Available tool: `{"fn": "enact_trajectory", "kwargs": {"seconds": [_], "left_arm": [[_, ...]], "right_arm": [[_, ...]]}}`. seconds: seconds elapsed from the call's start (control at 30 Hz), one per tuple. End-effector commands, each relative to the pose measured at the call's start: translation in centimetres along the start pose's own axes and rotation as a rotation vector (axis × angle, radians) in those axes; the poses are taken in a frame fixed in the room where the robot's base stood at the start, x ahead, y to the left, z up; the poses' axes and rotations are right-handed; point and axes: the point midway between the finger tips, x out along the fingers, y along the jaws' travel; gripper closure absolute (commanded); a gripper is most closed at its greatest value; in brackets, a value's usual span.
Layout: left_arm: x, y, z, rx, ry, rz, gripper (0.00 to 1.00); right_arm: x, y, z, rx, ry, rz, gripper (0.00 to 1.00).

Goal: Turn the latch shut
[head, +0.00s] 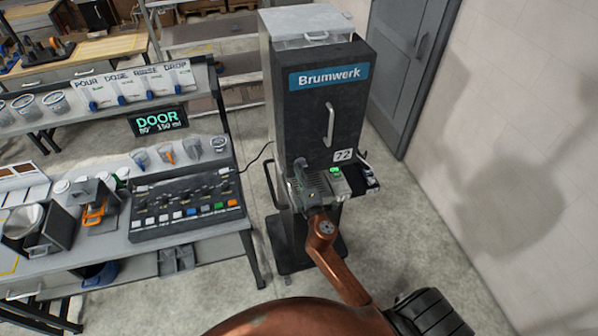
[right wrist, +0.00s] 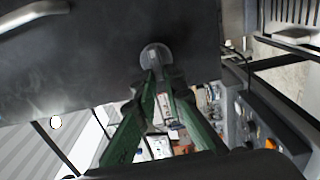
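The dark dispenser labelled Brumwerk (head: 310,100) stands upright at the picture's centre. Its front door panel carries a metal bar handle (head: 328,124), and the panel looks closed. The latch, a round grey hub with a short lever, sits at the door's lower left (head: 300,164) and shows in the right wrist view (right wrist: 154,56). My right gripper (head: 308,182) is at the latch from below; its green fingers (right wrist: 160,78) come together around the lever, which they partly hide. The lever's exact angle is hard to tell. My left gripper is not in view.
A green-lit unit and a 72 label (head: 343,155) are right beside my gripper. A bench with a button panel (head: 185,205) and cups stands left. A DOOR display (head: 158,121) hangs above it. A wall (head: 520,150) bounds the right; floor is free between.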

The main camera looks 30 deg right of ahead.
Motion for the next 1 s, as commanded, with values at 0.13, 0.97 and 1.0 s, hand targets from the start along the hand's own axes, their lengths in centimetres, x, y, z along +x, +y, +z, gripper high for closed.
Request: {"fn": "enact_trajectory", "kwargs": {"seconds": [0.13, 0.97, 1.0], "left_arm": [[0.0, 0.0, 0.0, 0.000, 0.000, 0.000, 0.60], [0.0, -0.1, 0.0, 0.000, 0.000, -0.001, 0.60], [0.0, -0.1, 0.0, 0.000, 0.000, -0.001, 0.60]], "right_arm": [[0.0, 0.0, 0.0, 0.000, 0.000, -0.001, 0.78], [-7.9, -0.2, 0.1, 0.004, -0.002, -0.004, 0.73], [-8.7, -0.1, 0.1, 0.003, -0.002, -0.003, 0.73]]}}
